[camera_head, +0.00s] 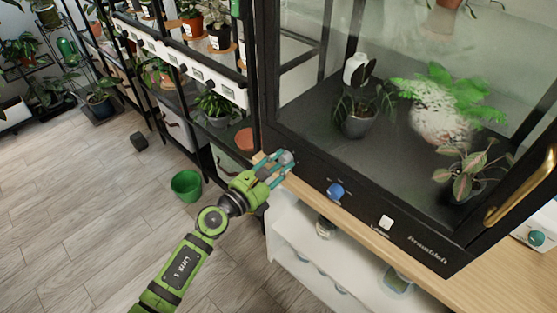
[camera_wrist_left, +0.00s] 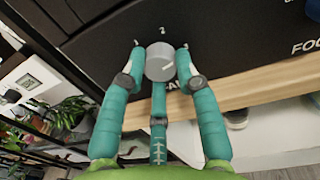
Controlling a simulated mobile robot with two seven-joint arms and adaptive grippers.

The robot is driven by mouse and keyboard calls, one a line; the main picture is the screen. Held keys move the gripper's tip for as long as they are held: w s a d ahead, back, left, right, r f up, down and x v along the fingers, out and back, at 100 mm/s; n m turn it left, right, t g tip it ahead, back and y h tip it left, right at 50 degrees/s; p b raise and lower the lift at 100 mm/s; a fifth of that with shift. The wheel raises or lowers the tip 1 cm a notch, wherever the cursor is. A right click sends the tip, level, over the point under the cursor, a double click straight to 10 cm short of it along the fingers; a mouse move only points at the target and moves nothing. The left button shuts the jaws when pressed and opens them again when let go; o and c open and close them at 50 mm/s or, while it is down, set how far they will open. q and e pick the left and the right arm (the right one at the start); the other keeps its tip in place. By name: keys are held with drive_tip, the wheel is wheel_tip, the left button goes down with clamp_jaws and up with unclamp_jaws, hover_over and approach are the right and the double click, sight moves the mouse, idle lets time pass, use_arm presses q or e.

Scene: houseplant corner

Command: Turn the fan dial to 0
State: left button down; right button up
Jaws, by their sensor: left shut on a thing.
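The grey fan dial (camera_head: 287,158) is on the black front panel of the glass plant cabinet, at the panel's left end. In the left wrist view the dial (camera_wrist_left: 160,62) has a light pointer line tilted up to the right. Small marks surround it, with what looks like a 2 above; the word below is partly hidden by a finger. My left gripper (camera_head: 280,163) is shut on the dial. In the left wrist view its teal fingers (camera_wrist_left: 160,72) sit at the dial's left, right and lower sides. My right gripper is out of view.
A wooden ledge (camera_head: 356,226) runs below. A brass handle (camera_head: 520,190) sticks out at right. A green pot (camera_head: 187,184) stands on the floor, with open floor to the left.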

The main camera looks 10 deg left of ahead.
use_arm(q)
drive_tip(key=n, duration=0.1)
drive_tip(key=n+p, duration=0.2)
drive_tip(key=shift+r+n, duration=0.25)
drive_tip(key=shift+n, duration=0.15)
drive_tip(key=n+p, duration=0.2)
drive_tip(key=n, duration=0.2)
drive_tip(key=shift+w, duration=0.1)
drive_tip(key=n+p, duration=0.2)
drive_tip(key=n, duration=0.2)
drive_tip(key=shift+n, duration=0.3)
drive_tip(key=n+p, duration=0.1)
drive_tip(key=n, duration=0.3)
drive_tip(key=shift+a+g, duration=0.1)
drive_tip(key=shift+g, duration=0.2)
drive_tip(key=n+p, duration=0.1)
drive_tip(key=n, duration=0.3)
drive_tip(key=shift+h, duration=0.3)
drive_tip(key=n+p, duration=0.1)
drive_tip(key=n, duration=0.3)
drive_tip(key=shift+w, duration=0.1)
drive_tip(key=n, duration=0.3)
drive_tip(key=shift+n+p, duration=0.3)
drive_tip(key=shift+n, duration=0.1)
drive_tip(key=n, duration=0.4)
drive_tip(key=shift+f+h, duration=0.1)
drive_tip(key=shift+h, duration=0.3)
